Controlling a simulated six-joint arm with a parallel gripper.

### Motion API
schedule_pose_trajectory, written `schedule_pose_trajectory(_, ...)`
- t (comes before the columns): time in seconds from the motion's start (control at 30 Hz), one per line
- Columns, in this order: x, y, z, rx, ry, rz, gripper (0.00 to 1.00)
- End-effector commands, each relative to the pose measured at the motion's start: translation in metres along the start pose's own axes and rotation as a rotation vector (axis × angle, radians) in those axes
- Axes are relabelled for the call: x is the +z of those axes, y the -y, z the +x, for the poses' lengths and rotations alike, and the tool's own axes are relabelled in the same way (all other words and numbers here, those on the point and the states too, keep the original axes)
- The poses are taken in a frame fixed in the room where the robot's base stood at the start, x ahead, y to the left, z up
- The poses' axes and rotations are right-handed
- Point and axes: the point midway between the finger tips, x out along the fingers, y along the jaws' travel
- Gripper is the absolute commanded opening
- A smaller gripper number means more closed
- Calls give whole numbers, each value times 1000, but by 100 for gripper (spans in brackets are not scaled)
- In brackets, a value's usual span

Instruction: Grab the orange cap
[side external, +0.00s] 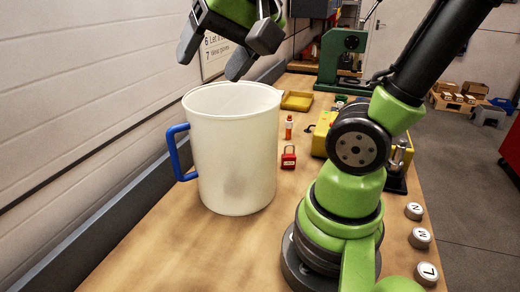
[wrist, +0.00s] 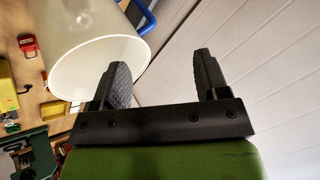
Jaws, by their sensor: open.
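A small upright orange-red item (side external: 289,128) stands on the bench just right of and behind the white jug; it is too small to tell whether it is a cap alone or a capped tube. My gripper (side external: 214,58) is open and empty, high above the left rim of the jug in the side view.
The large white jug (side external: 232,165) with a blue handle (side external: 176,152) stands close under my gripper. A red padlock (side external: 288,157) sits right of the jug. Behind are a yellow tray (side external: 297,101) and a green press (side external: 342,62). Bare bench lies in front of the jug.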

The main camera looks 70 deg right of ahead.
Motion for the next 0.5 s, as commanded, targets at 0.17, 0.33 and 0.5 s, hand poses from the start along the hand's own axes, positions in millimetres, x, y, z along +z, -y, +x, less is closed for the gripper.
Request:
schedule_pose_trajectory(0.17, -85, -3, 36, 81, -80, 451, 68)
schedule_pose_trajectory(0.33, -161, -38, 78, 127, -179, 880, 68)
schedule_pose_trajectory(0.5, -220, -100, 122, 150, -289, 1293, 68)
